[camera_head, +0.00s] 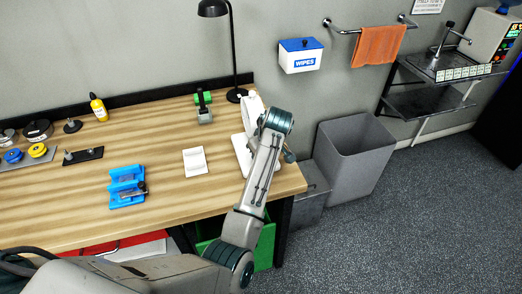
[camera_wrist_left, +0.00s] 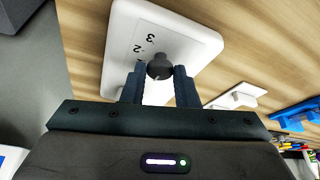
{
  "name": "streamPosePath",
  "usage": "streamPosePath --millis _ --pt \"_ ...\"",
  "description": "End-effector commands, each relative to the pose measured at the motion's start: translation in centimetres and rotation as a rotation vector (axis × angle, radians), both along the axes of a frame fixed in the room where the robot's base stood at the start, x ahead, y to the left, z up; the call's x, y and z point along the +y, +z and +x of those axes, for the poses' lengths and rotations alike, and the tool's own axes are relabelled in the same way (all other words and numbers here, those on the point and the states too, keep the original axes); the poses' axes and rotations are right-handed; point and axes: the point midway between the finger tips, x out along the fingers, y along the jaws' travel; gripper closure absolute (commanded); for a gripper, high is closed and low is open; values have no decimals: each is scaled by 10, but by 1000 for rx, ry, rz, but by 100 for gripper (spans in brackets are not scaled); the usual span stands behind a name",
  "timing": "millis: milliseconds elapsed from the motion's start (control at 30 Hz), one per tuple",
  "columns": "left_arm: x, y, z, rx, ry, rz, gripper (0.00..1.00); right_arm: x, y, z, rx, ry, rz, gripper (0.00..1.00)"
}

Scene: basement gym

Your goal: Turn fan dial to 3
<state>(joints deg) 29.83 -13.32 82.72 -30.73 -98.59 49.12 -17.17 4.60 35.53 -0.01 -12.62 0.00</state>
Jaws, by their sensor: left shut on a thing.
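The fan's white base (camera_head: 238,155) stands near the right end of the wooden workbench, largely hidden behind my left arm in the head view. A white rounded part (camera_head: 250,103) shows just above it. The dial's setting cannot be told. My right gripper is not in view.
A black lamp (camera_head: 231,50) rises behind the fan. A grey bin (camera_head: 352,158) stands right of the bench. Bare wood lies left of the fan.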

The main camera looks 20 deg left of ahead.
Motion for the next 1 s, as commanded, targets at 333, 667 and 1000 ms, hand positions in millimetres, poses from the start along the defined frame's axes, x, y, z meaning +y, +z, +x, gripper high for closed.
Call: streamPosePath --millis 333,667,1000 --pt "4 6 -3 4 -269 4 96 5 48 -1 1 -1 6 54" --pt "7 5 -4 5 -584 5 96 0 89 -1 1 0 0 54" --pt "10 2 -4 2 -907 4 96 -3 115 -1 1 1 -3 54"
